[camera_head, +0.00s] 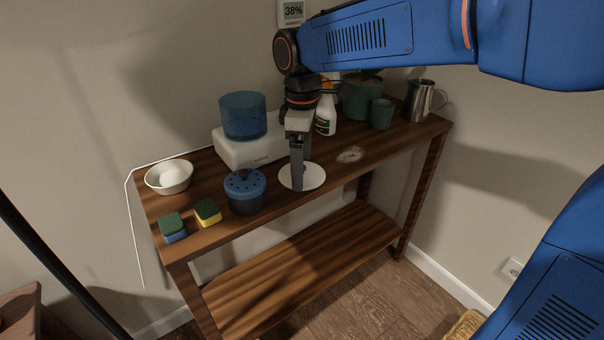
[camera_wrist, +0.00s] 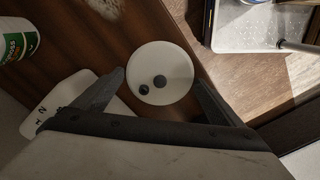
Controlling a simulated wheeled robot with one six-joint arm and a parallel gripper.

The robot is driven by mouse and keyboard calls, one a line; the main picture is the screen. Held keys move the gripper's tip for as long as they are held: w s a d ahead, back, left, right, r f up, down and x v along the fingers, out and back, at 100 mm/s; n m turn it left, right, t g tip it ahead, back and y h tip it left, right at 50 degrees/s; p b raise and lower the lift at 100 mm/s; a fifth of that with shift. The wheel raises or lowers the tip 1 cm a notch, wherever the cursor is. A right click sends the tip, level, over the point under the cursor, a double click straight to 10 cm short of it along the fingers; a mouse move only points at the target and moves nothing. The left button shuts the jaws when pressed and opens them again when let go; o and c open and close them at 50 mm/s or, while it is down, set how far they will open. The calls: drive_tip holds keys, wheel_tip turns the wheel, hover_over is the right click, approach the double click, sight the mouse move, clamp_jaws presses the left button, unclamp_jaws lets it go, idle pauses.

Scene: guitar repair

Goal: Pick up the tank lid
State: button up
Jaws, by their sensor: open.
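The tank lid is most likely the round white disc (camera_head: 314,177) lying flat near the front edge of the wooden table. In the wrist view the white disc (camera_wrist: 150,96) shows a dark grey knob and a smaller dark hole near its middle. My gripper (camera_head: 297,186) points down over the disc and hides part of it in the head view. In the wrist view my gripper (camera_wrist: 160,78) is open, with one finger on each side of the disc and nothing held. Whether the fingertips touch the disc or table cannot be told.
A white base (camera_head: 236,149) with a blue tank (camera_head: 243,116) stands behind left. A dark pot with a blue perforated top (camera_head: 245,190) is close on the left, then sponges (camera_head: 172,228) and a bowl (camera_head: 169,176). A spray bottle (camera_head: 326,115) and metal jug (camera_head: 419,101) stand back right.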

drive_tip(key=shift+f, duration=0.15)
drive_tip(key=c, duration=1.4)
drive_tip(key=shift+f, duration=0.1)
drive_tip(key=c, duration=0.8)
drive_tip(key=shift+o, duration=0.2)
